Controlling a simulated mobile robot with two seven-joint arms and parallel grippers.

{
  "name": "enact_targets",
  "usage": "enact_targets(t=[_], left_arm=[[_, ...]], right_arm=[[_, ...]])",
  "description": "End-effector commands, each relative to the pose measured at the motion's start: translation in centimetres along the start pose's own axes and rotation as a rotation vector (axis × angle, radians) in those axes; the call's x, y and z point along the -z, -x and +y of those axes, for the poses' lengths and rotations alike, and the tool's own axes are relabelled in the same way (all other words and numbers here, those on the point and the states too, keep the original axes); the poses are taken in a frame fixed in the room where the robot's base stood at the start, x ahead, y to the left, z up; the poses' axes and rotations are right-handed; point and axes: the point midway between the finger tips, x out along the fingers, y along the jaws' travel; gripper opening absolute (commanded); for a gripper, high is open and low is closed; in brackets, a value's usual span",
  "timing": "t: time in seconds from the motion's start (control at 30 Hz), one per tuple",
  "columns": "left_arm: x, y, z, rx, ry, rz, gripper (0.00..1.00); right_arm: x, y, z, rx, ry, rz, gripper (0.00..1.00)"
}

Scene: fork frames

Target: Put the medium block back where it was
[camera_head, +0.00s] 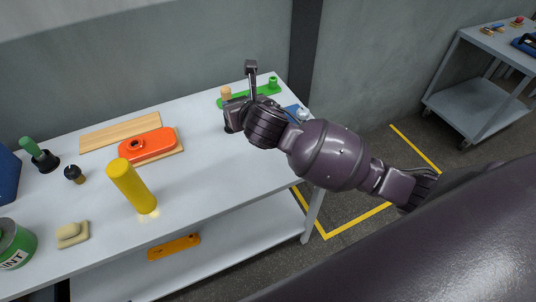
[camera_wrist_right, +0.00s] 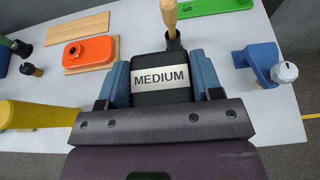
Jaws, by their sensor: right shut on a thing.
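The medium block (camera_wrist_right: 160,92) is a black block with a white label reading MEDIUM. In the right wrist view my right gripper (camera_wrist_right: 161,80) is shut on it, with a blue finger pad on each side. In the head view my right gripper (camera_head: 238,110) is over the right rear part of the white table (camera_head: 225,160). The block is mostly hidden there by the gripper and arm. I cannot tell whether its underside touches the table. My left gripper is not in view.
A wooden-handled tool (camera_wrist_right: 170,15) stands just beyond the block. A green strip (camera_head: 262,92) lies behind, and a blue fixture with a white knob (camera_wrist_right: 285,72) sits right. An orange part (camera_head: 146,145) and a yellow cylinder (camera_head: 132,186) are left. The table's front right is clear.

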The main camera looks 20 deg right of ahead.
Motion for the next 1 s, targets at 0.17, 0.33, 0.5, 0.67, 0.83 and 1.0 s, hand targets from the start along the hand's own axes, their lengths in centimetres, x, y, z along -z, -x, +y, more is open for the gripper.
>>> enact_targets(t=[0.17, 0.33, 0.5, 0.67, 0.83, 1.0], left_arm=[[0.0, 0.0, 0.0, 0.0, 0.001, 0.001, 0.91], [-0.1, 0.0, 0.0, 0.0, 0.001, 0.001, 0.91], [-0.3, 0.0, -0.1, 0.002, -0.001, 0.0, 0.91], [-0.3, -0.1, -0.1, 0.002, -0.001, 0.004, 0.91], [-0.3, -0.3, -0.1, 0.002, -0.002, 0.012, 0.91], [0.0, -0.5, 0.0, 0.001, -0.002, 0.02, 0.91]], right_arm=[[0.5, -0.5, -0.1, -0.008, 0.003, 0.0, 0.34], [2.5, -1.3, -0.1, -0.014, 0.004, 0.006, 0.34], [6.0, -2.6, 0.0, -0.015, 0.003, 0.007, 0.34], [9.2, -4.0, -0.1, -0.013, 0.004, 0.006, 0.34], [12.4, -5.4, -0.1, -0.013, 0.004, 0.004, 0.34], [14.5, -6.2, -0.1, -0.014, 0.005, 0.002, 0.34]])
